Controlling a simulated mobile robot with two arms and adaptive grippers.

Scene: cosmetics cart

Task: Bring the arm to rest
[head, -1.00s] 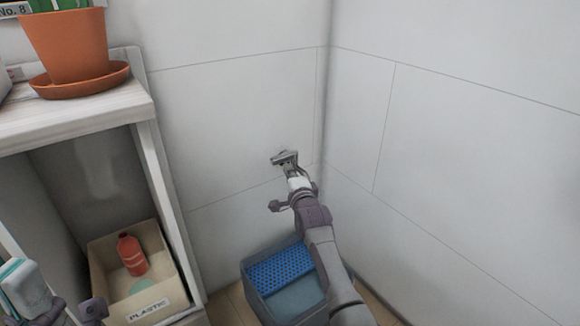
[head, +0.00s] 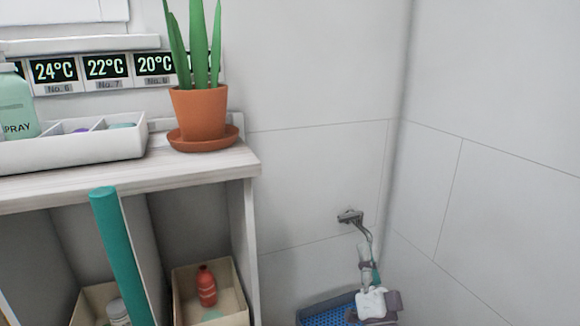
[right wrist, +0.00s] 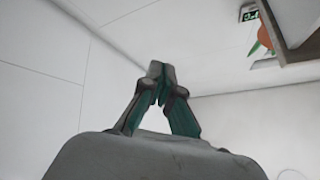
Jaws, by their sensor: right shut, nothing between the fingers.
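My right gripper (head: 376,273) shows small in the lower right of the head view, in front of the wall corner and above the blue-meshed bin. It points upward. In the right wrist view the teal finger pads of the gripper (right wrist: 162,72) meet at the tips with nothing between them. The right forearm runs out of the bottom of the head view. My left gripper is not in view.
A wooden shelf (head: 200,172) carries a potted plant (head: 203,112) and a white tray (head: 75,152). A teal cylinder (head: 120,255) stands in front of it. A bin (head: 228,310) holds a red bottle (head: 206,286). A grey fixture (head: 350,216) is near the wall.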

